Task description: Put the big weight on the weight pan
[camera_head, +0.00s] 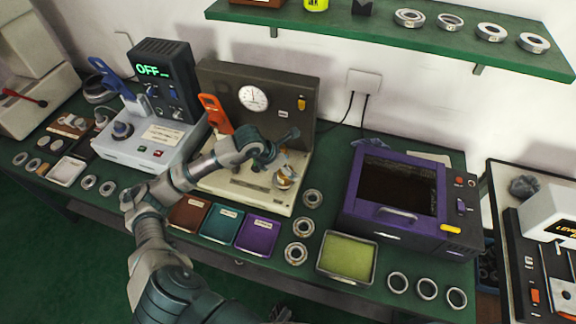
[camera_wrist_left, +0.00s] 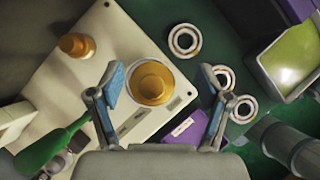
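The big brass weight (camera_wrist_left: 152,84) is upright between and below the fingers of my left gripper (camera_wrist_left: 160,88) in the left wrist view. A pale round rim, seemingly the weight pan (camera_wrist_left: 134,66), shows around its base. The weight seems to sit on it. In the head view the brass weight (camera_head: 284,183) is partly hidden under my left gripper (camera_head: 284,156). That gripper is open, with clear gaps between both fingers and the weight. A smaller brass weight (camera_wrist_left: 76,45) stands apart on the cream base (camera_wrist_left: 100,110). My right gripper is not in view.
The cream base belongs to a tester with a round dial (camera_head: 253,97) and an orange lever (camera_head: 215,113). Bearing rings (camera_head: 303,227) lie to its right. Brown, teal and purple trays (camera_head: 257,235) lie in front. A purple-framed box (camera_head: 400,195) stands right.

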